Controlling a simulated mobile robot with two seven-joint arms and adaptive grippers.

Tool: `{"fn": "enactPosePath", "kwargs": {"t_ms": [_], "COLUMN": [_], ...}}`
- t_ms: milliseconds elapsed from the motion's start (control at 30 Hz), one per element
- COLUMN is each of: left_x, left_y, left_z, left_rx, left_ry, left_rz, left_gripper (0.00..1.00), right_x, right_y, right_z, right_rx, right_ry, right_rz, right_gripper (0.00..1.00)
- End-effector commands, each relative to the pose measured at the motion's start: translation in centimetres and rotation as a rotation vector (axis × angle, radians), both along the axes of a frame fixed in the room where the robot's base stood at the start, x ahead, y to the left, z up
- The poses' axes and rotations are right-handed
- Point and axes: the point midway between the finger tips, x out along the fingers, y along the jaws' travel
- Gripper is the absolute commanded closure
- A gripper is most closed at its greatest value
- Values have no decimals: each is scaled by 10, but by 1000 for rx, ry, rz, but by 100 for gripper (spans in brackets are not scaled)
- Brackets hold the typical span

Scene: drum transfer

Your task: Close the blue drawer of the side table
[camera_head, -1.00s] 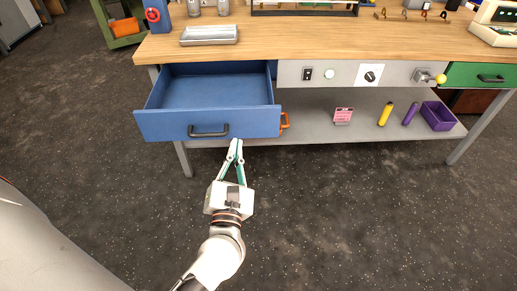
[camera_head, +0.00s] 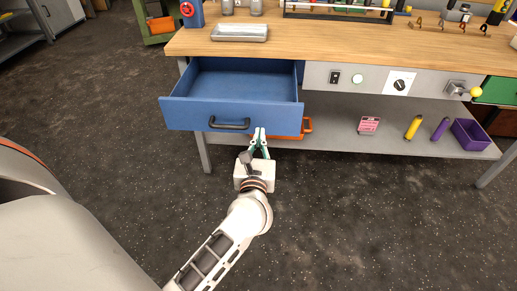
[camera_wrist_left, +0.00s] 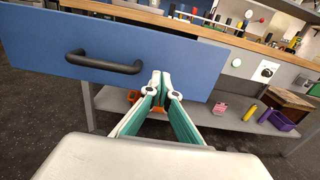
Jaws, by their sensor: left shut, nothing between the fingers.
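The blue drawer (camera_head: 230,108) of the side table is pulled out and empty at the table's left end. Its black handle (camera_head: 229,123) is on the front panel, left of my gripper's tips. My left gripper (camera_head: 259,132) is shut and empty, its tips at the lower right part of the drawer front. In the left wrist view the drawer front (camera_wrist_left: 190,62) fills the upper part, with the fingertips (camera_wrist_left: 160,78) just before it, right of the handle (camera_wrist_left: 103,62). I cannot tell whether they touch it. My right gripper is not in view.
The wooden tabletop (camera_head: 340,45) holds a metal tray (camera_head: 240,32) above the drawer. The grey lower shelf (camera_head: 335,140) carries an orange object (camera_head: 290,130), a pink sign, a yellow and a purple cylinder, and a purple bin (camera_head: 470,134). Dark floor before the table is clear.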

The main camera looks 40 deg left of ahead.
Motion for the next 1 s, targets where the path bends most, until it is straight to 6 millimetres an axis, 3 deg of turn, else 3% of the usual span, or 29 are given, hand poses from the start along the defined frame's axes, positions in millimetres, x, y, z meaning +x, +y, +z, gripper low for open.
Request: {"fn": "enactPosePath", "kwargs": {"t_ms": [300,833,1000], "left_x": [33,38,50], "left_y": [20,24,31], "left_z": [-1,0,1], "left_rx": [2,3,4], "left_ry": [2,1,0], "left_rz": [0,0,0], "left_gripper": [100,100,100], "right_x": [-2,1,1], "right_y": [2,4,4], "right_z": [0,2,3], "right_rx": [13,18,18], "right_ry": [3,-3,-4], "right_rz": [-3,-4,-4], "right_gripper": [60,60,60]}}
